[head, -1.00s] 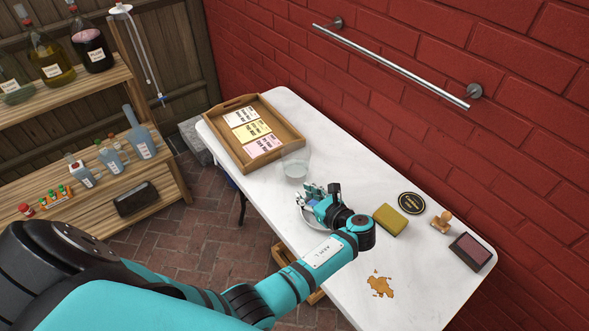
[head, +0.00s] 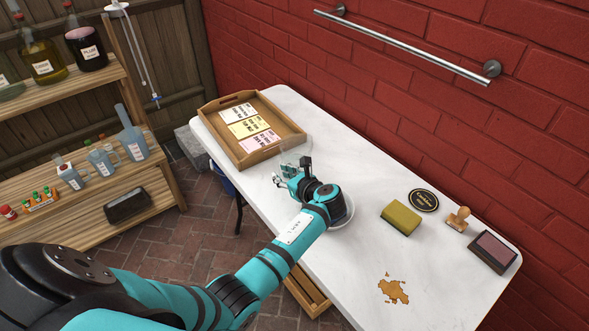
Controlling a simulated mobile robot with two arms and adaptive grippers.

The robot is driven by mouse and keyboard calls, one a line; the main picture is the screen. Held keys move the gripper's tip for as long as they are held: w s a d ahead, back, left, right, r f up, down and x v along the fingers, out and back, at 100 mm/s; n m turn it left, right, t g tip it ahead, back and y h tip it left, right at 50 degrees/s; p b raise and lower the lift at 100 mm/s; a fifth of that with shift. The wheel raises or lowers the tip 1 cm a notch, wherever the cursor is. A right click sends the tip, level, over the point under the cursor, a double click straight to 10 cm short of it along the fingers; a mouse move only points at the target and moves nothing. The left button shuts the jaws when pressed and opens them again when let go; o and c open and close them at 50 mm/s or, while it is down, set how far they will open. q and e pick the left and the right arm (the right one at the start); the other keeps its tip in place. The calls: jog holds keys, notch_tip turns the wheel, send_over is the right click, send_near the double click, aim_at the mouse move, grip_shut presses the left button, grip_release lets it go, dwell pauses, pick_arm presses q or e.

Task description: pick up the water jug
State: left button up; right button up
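A clear, glass-like vessel (head: 297,154), which looks like the water jug, stands on the white table beside the wooden tray's near right corner. It is faint, and its lower part is hidden behind my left gripper (head: 291,174). The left gripper's fingers are spread apart, right at the near side of the vessel. I cannot tell whether they touch it. My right gripper is not in view.
The wooden tray (head: 292,144) with label cards lies at the table's far end. A white dish (head: 347,217) is partly under my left arm. A sponge (head: 401,218), round coaster (head: 424,200), stamp (head: 457,219), ink pad (head: 493,251) and brown spill (head: 393,290) lie to the right.

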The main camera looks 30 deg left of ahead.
pick_arm(q)
jog(key=shift+w+a+f, duration=0.25)
jog(key=shift+a, duration=0.4)
grip_shut()
jog(key=shift+r, duration=0.1)
